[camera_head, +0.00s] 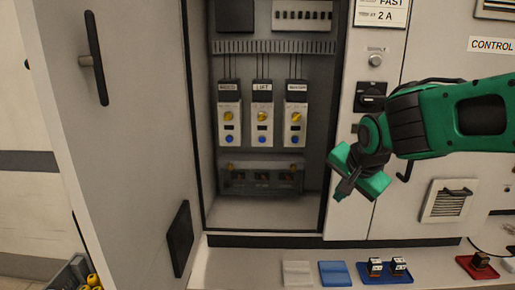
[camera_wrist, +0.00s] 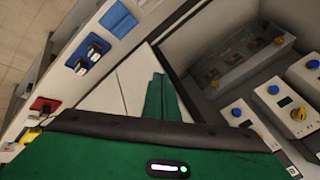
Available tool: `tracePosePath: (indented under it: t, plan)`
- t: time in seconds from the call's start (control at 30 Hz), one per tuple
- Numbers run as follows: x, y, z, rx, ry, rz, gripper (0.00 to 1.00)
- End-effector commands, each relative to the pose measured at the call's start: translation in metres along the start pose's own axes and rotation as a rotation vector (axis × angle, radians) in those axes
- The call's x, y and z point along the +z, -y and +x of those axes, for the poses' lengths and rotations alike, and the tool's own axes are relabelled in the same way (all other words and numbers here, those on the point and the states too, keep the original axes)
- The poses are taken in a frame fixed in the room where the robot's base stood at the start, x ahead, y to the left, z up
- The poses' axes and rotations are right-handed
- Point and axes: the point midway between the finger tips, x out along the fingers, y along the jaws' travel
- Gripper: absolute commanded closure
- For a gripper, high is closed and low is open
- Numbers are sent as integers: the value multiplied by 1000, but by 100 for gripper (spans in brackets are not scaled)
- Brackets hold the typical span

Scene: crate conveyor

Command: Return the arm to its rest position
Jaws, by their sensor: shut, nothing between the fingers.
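My green arm reaches in from the right in the head view, in front of the control cabinet (camera_head: 432,225). My gripper (camera_head: 340,194) hangs at its end, just right of the open cabinet bay, pointing down and left. It is shut and holds nothing. In the wrist view its green fingers (camera_wrist: 160,98) lie close together in front of a pale panel. The gripper appears apart from the cabinet, though the exact gap cannot be told.
The open cabinet door (camera_head: 130,130) stands at the left. Inside are three drive units (camera_head: 262,125) and a terminal block (camera_head: 261,180).

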Motion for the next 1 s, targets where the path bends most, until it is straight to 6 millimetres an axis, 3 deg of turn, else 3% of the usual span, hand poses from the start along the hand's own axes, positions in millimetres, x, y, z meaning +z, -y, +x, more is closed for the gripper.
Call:
tracePosePath:
  t: [0.1,0.23,0.4,0.5,0.6,0.7,1.0]
  plan:
    - [-23,-77,-8,128,15,-56,100]
    - [-29,-162,-24,257,84,-124,100]
    - [-10,-262,-53,371,238,-202,100]
    - [10,-305,-70,394,334,-237,100]
    - [29,-332,-82,396,410,-264,100]
    - [40,-346,-89,390,458,-283,100]
    - [44,-350,-92,387,474,-293,100]
